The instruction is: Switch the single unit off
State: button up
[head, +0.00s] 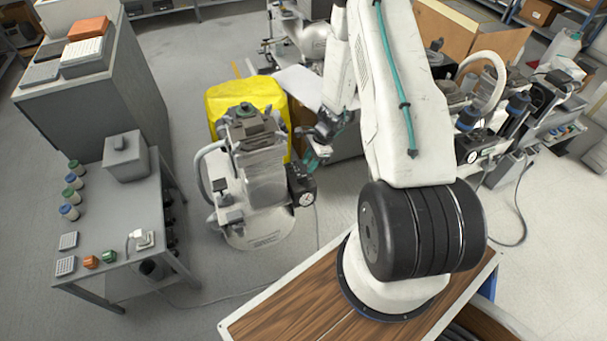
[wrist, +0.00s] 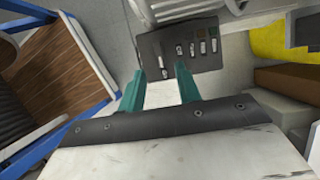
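The single unit (head: 258,165) is a grey compressor on a round white base, standing on the floor left of my arm. A dark control box (head: 301,186) with a round white dial is on its right side. In the wrist view a dark panel (wrist: 178,66) with several small switches (wrist: 193,48) faces the gripper; their positions are too small to tell. My gripper (head: 314,160) has teal fingers and is just above and right of the control box. In the wrist view my gripper (wrist: 161,68) is open and empty, its fingertips overlapping the panel's lower edge; contact cannot be told.
A yellow container (head: 243,94) stands close behind the unit. A grey table (head: 115,215) with jars and small blocks is at the left. Another compressor assembly (head: 490,120) stands at the right, partly behind my arm. Open floor (head: 200,275) lies in front of the unit.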

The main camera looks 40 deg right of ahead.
aim_at(302, 177)
jog(key=x, duration=0.6)
jog(key=shift+a+f, duration=0.15)
jog(key=shift+a, duration=0.05)
jog(key=shift+c, duration=0.3)
grip_shut()
